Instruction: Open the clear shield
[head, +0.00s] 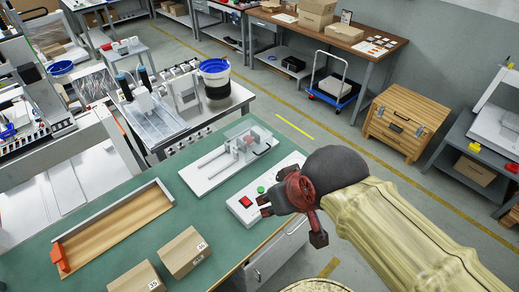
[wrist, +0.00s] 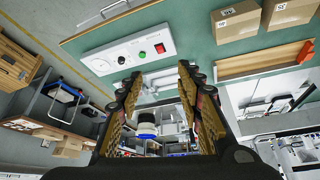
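The gantry screwdriver (head: 236,150) stands on a white base plate on the green table in the head view. Its clear shield (head: 240,132) is a small see-through box over the upper right part of the plate. A dark handle-like piece (head: 266,149) shows at its right side. My gripper (head: 291,220) is open and empty, in front and to the right of the shield, apart from it. In the wrist view my gripper (wrist: 160,73) shows two spread fingers. Part of the white base plate (wrist: 160,80) shows between them; the shield is too small and covered to make out.
A white control box (head: 262,190) with red and green buttons lies between my gripper and the gantry. Two cardboard boxes (head: 184,252) and a wooden tray (head: 115,228) are on the table's left and front. A metal cart with a bucket (head: 215,78) stands behind.

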